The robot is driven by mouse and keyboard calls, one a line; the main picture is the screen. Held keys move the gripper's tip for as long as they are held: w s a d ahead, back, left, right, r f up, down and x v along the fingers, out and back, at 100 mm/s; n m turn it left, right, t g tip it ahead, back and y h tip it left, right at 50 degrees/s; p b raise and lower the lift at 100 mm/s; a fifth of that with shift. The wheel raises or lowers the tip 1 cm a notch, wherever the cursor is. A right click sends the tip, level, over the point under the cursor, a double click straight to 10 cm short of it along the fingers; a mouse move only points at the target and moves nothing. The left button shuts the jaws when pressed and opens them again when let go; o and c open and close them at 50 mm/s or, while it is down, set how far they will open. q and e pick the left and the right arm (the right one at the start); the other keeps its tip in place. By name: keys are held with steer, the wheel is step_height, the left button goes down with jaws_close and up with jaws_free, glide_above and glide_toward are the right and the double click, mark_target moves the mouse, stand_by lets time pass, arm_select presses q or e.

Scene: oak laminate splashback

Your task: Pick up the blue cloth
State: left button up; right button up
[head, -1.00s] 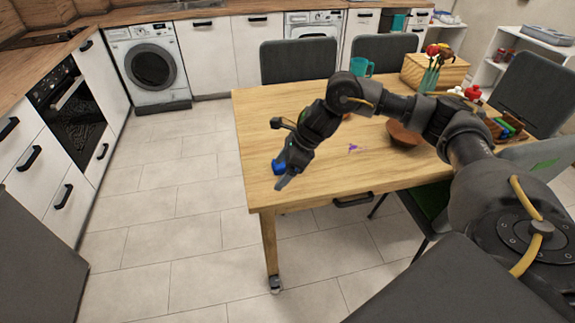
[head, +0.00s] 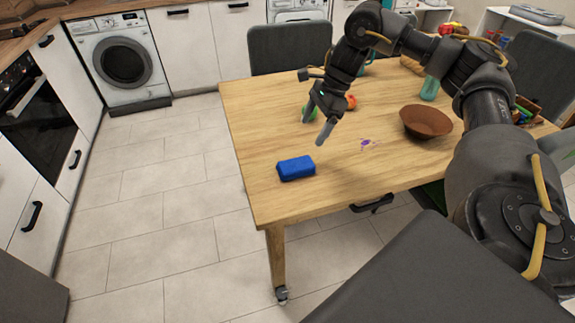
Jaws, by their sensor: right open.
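The blue cloth (head: 296,168) is a small folded block lying flat on the wooden table (head: 262,120), near its left front corner. It is fully in view and nothing touches it. My right gripper (head: 317,124) is above the table, up and to the right of the cloth in the picture, and apart from it. Its fingers are spread and hold nothing. My left gripper is not in the picture.
A brown bowl (head: 427,122) stands on the table to the right, with a purple mark (head: 367,143) beside it. A green item (head: 309,114) and an orange-red item (head: 350,102) lie near my right gripper. A dark chair (head: 290,48) stands behind the table.

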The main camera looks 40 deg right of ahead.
mark_target(296, 164)
steer(key=f+b, duration=0.1)
steer(key=f, duration=0.1)
steer(key=f+b, duration=0.2)
steer(key=shift+w+a+f, duration=0.2)
steer(key=x, duration=0.3)
steer(key=shift+w+a+f+b, duration=0.1)
steer(key=shift+f+b, duration=0.2)
steer(key=shift+a+f, duration=0.35)
steer(key=shift+f, duration=0.25)
steer(key=x, duration=0.5)
steer(key=shift+a+r, duration=0.1)
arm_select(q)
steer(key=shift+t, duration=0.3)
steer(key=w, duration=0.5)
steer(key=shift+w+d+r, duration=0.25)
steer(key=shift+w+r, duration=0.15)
arm_select(e)
steer(key=c, duration=1.1)
